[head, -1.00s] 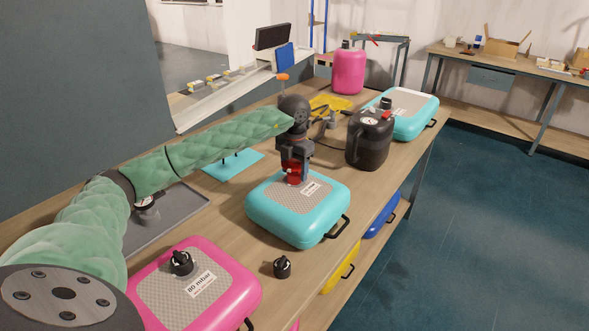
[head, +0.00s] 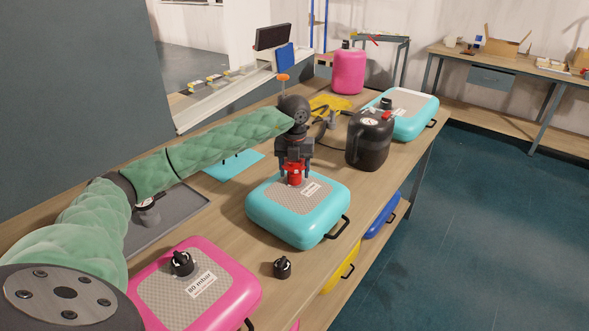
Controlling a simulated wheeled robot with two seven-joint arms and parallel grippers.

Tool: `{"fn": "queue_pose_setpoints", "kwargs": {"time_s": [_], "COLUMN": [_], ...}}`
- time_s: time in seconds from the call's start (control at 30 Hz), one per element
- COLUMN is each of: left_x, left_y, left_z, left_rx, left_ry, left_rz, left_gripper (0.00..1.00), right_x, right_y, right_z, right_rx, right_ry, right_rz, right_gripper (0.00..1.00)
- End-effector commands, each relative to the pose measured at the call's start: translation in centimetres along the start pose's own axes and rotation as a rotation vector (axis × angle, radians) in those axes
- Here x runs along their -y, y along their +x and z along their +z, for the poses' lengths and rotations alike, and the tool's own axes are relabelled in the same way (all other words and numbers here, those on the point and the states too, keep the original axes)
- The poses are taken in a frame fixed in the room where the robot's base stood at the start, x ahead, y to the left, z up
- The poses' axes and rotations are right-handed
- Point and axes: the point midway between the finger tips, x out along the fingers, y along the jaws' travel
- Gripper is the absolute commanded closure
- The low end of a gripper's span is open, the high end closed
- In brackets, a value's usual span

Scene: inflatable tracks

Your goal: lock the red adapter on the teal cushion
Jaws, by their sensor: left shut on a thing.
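The teal cushion (head: 318,225) lies on the bench in the middle of the head view, with a grey patterned top and a white label. The red adapter (head: 294,176) stands upright at the far part of its top. My left gripper (head: 295,170) points down over it and is shut on the red adapter, its dark fingers on either side. The adapter's foot is at the cushion's top; the valve beneath it is hidden, so I cannot tell whether it is locked. My right gripper is not in view.
A pink cushion (head: 236,296) with a black cap (head: 181,263) lies in front. A loose black cap (head: 282,267) stands beside it. A black pump unit (head: 370,140) and another teal cushion (head: 423,113) are behind right. A grey tray (head: 185,213) is left.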

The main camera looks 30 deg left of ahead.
Motion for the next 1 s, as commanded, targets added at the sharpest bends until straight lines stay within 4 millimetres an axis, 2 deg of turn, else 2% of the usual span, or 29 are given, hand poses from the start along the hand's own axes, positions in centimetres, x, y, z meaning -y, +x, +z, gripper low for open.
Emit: {"fn": "queue_pose_setpoints", "kwargs": {"time_s": [0.13, 0.47, 0.8, 1.0], "left_x": [0.0, -0.01, -0.03, -0.04], "left_y": [-0.01, 0.01, 0.01, 0.04], "left_z": [0.0, -0.01, -0.04, -0.03], "left_rx": [0.0, 0.0, -0.001, -0.001], "left_ry": [-0.077, -0.1, -0.407, -0.493], "left_rz": [0.0, 0.0, 0.001, 0.0], "left_gripper": [0.66, 0.66, 0.66, 0.66], "right_x": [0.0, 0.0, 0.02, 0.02], "right_y": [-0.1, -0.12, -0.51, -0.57], "right_z": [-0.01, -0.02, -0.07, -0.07], "right_rx": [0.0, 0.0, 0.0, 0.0], "right_ry": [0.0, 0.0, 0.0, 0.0], "right_rz": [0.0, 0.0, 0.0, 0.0], "right_gripper": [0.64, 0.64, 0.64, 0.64]}}
